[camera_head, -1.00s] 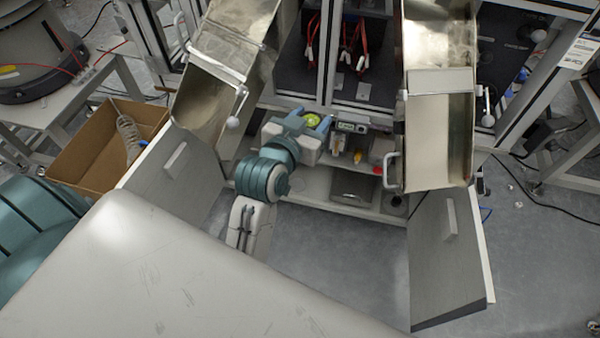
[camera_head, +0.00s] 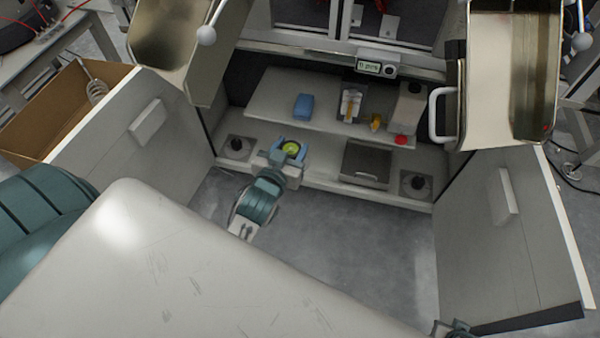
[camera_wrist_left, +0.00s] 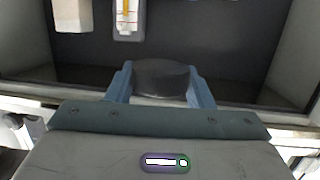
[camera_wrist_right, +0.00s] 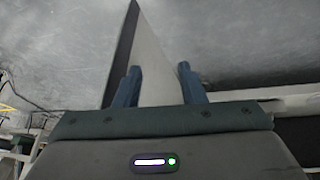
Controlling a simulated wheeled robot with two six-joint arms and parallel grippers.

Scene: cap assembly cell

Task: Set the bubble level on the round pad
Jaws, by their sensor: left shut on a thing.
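The bubble level (camera_head: 291,149), round with a yellow-green top, is in my left gripper (camera_head: 289,147), in front of the open cabinet in the head view. In the left wrist view the level (camera_wrist_left: 161,76) shows as a dark round body between the two blue fingers, which are shut on it. My right gripper (camera_wrist_right: 160,85) is open in the right wrist view, with nothing between its fingers. I cannot tell for certain which thing is the round pad; dark round pieces sit on square plates at the cabinet's lower left (camera_head: 236,146) and lower right (camera_head: 416,184).
The cabinet shelf (camera_head: 275,98) holds a blue box (camera_head: 303,106), a dark tray with pale items (camera_head: 350,104), a yellow piece (camera_head: 376,121) and a white container (camera_head: 409,107). Open doors stand left (camera_head: 150,125) and right (camera_head: 505,200). Metal chutes hang above both sides.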

